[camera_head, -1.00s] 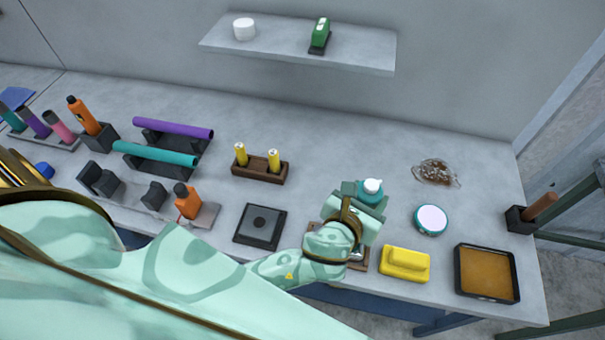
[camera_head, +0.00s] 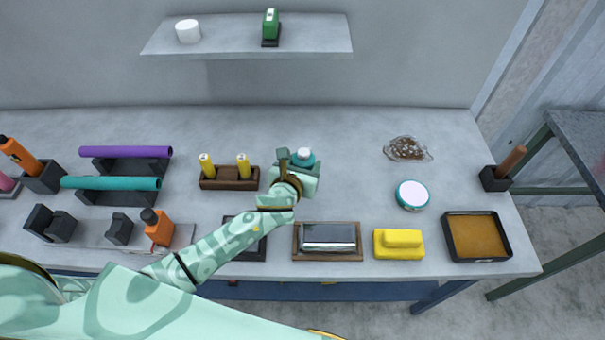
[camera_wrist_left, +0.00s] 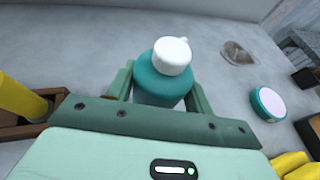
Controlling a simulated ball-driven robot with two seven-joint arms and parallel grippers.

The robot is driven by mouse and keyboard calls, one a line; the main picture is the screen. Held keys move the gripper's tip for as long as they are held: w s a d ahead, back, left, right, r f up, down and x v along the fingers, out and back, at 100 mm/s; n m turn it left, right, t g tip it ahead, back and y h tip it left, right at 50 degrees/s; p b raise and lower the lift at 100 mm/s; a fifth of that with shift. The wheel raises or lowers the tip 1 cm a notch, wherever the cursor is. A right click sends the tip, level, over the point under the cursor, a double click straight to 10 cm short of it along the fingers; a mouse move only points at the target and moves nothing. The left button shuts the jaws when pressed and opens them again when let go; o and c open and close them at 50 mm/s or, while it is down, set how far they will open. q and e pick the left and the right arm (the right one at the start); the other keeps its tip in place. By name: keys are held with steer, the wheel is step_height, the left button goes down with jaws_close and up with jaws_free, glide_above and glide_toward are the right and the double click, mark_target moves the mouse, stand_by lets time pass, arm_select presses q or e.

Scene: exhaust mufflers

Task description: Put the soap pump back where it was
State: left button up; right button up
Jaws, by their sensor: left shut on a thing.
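The soap pump, a teal bottle with a white top, shows in the head view (camera_head: 304,157) near the middle of the bench. My left gripper (camera_head: 296,166) is shut on it, with its fingers on both sides of the bottle. In the left wrist view the soap pump (camera_wrist_left: 163,77) stands between the fingers, its white cap up. Its lower part is hidden by my gripper, so I cannot tell whether it touches the bench. My right gripper is not in view.
A wooden holder with yellow cylinders (camera_head: 229,184) is just left of my gripper. A framed metal block (camera_head: 328,238), yellow block (camera_head: 399,245) and black-rimmed tray (camera_head: 477,237) line the front. A round teal-rimmed container (camera_head: 412,195) is right. Bench (camera_head: 350,180) is clear between.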

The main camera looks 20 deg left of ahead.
arm_select(q)
steer(key=shift+w+a+f, duration=0.2)
steer(key=shift+w+f, duration=0.05)
steer(key=shift+f, duration=0.1)
step_height(320, 180, down, 4)
steer(key=shift+w+a+r+b, duration=0.1)
steer(key=shift+r+b, duration=0.1)
steer(key=shift+b, duration=0.95)
steer(key=shift+r, duration=0.15)
steer(key=o, duration=1.1)
steer(key=shift+o, duration=0.2)
steer(key=p+v, duration=0.3)
steer(key=v, duration=0.9)
